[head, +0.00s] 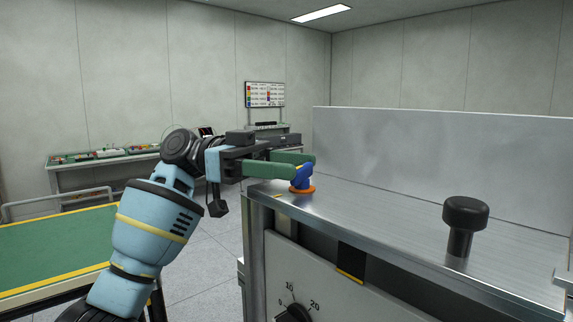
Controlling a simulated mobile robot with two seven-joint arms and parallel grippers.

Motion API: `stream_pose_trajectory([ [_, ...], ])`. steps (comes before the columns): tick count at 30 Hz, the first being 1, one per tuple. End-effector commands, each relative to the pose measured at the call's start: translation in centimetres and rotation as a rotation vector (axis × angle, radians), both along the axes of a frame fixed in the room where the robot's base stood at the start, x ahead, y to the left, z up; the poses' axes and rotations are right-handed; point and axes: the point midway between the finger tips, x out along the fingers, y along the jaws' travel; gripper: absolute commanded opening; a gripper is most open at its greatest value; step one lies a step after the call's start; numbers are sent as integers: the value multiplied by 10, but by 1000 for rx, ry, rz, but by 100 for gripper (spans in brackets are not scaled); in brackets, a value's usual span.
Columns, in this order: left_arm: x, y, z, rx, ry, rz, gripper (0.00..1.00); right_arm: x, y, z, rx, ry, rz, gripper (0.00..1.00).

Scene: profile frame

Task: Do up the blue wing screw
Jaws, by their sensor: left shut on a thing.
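The blue wing screw (302,180) stands upright on an orange ring (301,189) at the near left corner of the metal bench top. My left gripper (305,164) reaches in from the left with green fingers. It is shut on the blue wing screw, and the fingers hide part of its upper portion. Whether the screw is seated in the ring I cannot tell. My right gripper is not in view.
A black knob (465,222) stands up from the metal top (400,218) at the right. A grey upright panel (440,150) runs along the back. A dial (295,312) sits on the front face. A green-topped cart (55,245) is at the left. The metal top between screw and knob is clear.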

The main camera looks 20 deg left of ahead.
Motion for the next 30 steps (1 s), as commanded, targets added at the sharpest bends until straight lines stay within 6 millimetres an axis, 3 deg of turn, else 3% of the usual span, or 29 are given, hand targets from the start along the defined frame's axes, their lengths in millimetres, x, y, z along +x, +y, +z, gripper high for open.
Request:
stream_pose_trajectory([
  [2, 0, 0, -2, 4, 2, -1, 35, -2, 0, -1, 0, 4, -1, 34],
  [3, 0, 0, -2, 4, 2, -1, 59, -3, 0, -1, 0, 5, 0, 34],
  [8, 0, 0, -1, 3, 1, 0, 80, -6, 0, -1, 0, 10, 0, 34],
  [19, 2, 6, -1, 1, 3, 3, 80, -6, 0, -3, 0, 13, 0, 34],
  [30, 11, 59, -3, 1, 5, 3, 80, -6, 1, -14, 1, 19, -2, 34],
])
